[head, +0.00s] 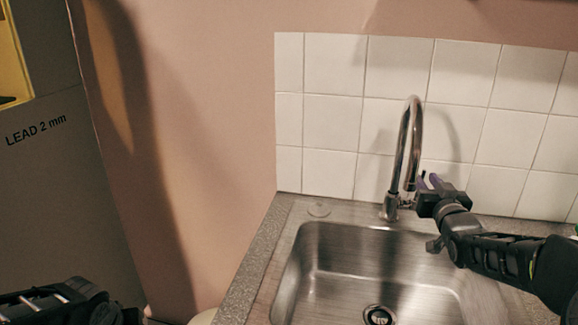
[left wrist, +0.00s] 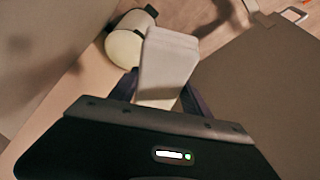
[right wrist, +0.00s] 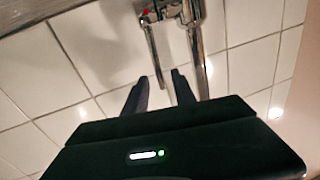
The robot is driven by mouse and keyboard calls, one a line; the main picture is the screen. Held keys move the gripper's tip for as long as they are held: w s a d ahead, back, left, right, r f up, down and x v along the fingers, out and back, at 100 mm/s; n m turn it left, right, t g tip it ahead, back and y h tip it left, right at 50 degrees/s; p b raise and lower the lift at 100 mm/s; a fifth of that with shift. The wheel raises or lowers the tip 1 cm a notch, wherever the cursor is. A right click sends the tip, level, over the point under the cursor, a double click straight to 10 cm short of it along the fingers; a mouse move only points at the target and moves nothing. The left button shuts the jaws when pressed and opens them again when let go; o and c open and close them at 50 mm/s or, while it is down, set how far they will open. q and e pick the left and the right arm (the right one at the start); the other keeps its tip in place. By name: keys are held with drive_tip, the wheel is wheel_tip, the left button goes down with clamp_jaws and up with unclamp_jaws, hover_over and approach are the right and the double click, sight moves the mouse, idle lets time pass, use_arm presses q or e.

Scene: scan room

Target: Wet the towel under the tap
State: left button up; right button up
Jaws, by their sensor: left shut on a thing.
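The chrome tap (head: 403,150) stands behind the steel sink (head: 310,262), its curved spout above the basin. My right gripper (head: 429,181) is just right of the tap's base, in front of the tiles. In the right wrist view its fingers (right wrist: 159,80) are apart with no object gripped. The thin tap lever (right wrist: 153,45), with a red mark, runs down toward the gap between them; I cannot tell if they touch. My left gripper (left wrist: 160,88) is shut on the pale folded towel (left wrist: 168,55). The towel is out of the head view. No water shows.
The drain (head: 378,315) is uncovered and the visible basin is empty. White tiles (head: 335,120) close off the back. A speckled counter edge (head: 248,265) borders the sink's left. A grey lead-marked panel (head: 50,180) stands at far left. A white cylindrical object (left wrist: 125,45) lies beyond the towel.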

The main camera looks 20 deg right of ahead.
drive_tip(key=x, duration=0.5)
drive_tip(key=shift+w+d+p, duration=0.1)
drive_tip(key=shift+w+p, duration=0.2)
drive_tip(key=shift+p, duration=0.1)
clamp_jaws()
idle(1.0)
